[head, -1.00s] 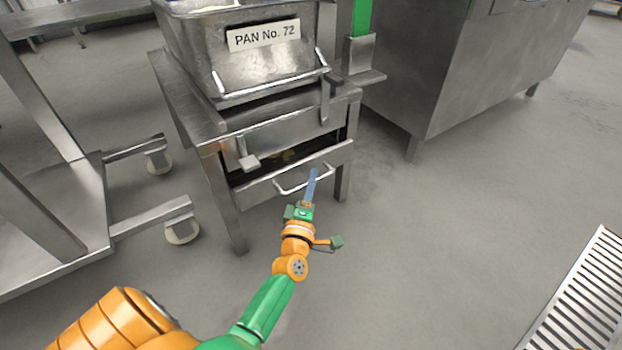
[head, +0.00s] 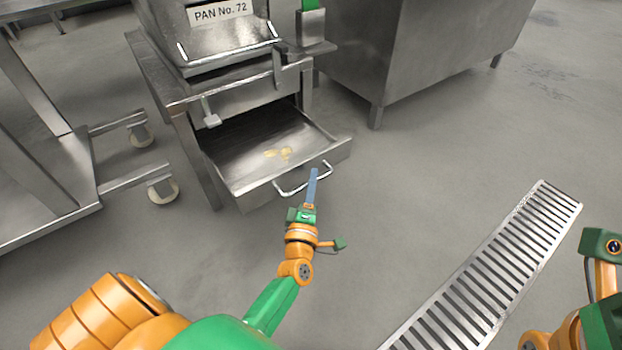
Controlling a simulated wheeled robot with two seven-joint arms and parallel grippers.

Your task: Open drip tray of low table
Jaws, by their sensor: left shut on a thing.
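The low table (head: 152,72) is a steel stand with its drip tray (head: 236,168) pulled well out at the front. The tray is a shallow metal drawer, with a small tan spill lying on its floor. A bar handle (head: 290,192) is fixed to its front face. My left gripper (head: 312,178) is at the right part of this handle and is shut on it; the grip itself is small in the picture. Part of my right arm shows at the lower right edge, but its fingertips are not clearly visible.
A steel pan labelled "PAN No. 72" (head: 222,35) stands on the low table. A wheeled steel frame (head: 75,165) is at the left. A large steel cabinet (head: 420,45) stands behind at the right. A floor grate (head: 490,270) lies at the right, with clear floor around it.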

